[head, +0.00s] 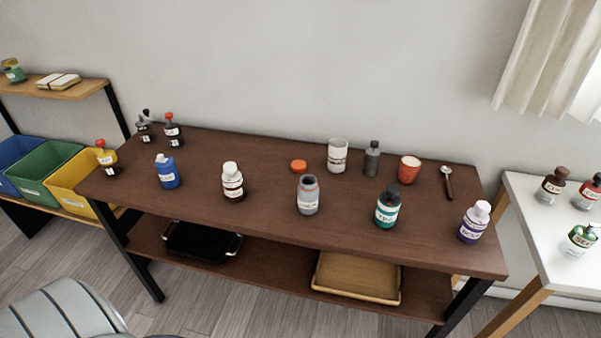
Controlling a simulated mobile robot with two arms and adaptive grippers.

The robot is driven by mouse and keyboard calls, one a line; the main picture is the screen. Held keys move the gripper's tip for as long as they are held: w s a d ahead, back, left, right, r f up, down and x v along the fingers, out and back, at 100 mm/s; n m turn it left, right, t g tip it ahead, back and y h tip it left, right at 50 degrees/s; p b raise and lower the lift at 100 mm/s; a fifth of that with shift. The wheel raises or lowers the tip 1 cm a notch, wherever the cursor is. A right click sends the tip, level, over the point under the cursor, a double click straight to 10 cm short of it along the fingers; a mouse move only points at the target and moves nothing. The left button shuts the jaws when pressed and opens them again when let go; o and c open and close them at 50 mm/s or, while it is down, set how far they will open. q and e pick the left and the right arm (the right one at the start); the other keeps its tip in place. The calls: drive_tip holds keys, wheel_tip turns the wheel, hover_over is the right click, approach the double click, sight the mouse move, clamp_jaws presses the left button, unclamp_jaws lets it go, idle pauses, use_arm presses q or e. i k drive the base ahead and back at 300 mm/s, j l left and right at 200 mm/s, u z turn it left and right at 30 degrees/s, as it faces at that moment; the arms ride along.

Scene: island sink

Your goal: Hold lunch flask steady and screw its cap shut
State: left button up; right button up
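A grey flask (308,198) with a pale label stands upright near the middle of the dark brown table. Its top looks uncapped, with a reddish rim or opening. A flat orange cap (299,166) lies on the table behind the flask and slightly to its left, apart from it. I take these to be the lunch flask and its cap. Neither of my grippers shows in the head view.
A white bottle with a dark body (232,182) stands left of the flask, and a teal bottle (387,209) right. Behind are a white cup (337,155), a dark grey bottle (372,158) and a red cup (409,169).

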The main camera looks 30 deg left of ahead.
sight(308, 189)
drive_tip(key=i+l+u, duration=0.25)
drive_tip(key=i+u, duration=0.2)
drive_tip(key=i+l+u, duration=0.4)
